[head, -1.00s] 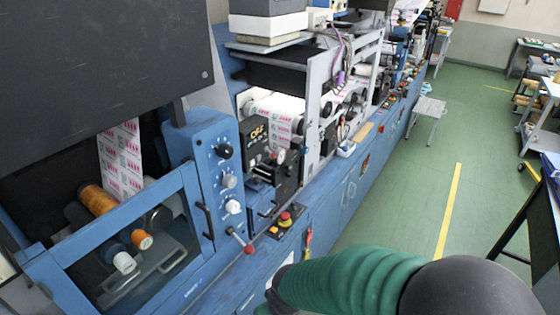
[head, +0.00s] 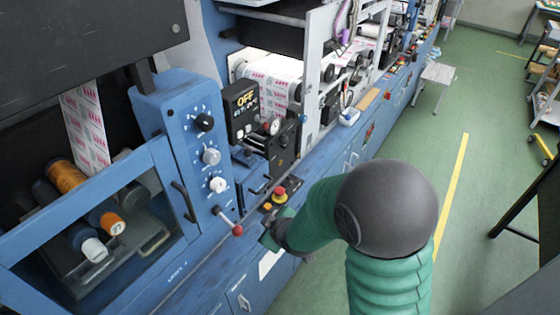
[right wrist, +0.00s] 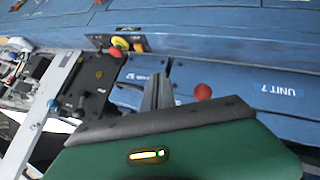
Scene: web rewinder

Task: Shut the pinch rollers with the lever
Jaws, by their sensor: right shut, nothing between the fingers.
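The lever (head: 226,219) is a short metal rod with a red ball knob (head: 237,230). It sticks out from the foot of the blue control panel (head: 182,128), tilted down to the right. In the right wrist view the red knob (right wrist: 203,91) shows just right of my fingers. My right gripper (head: 268,237) is shut and empty, a little right of the knob and apart from it in the head view; its fingers also show in the right wrist view (right wrist: 158,90). The pinch rollers cannot be clearly made out. My left gripper is not in view.
A red emergency button (head: 279,192) on a yellow base sits close behind my right gripper. A black box reading OFF (head: 241,107) stands above it. A clear-windowed guard with a handle (head: 184,202) is left of the lever. Green floor (head: 440,180) lies open at right.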

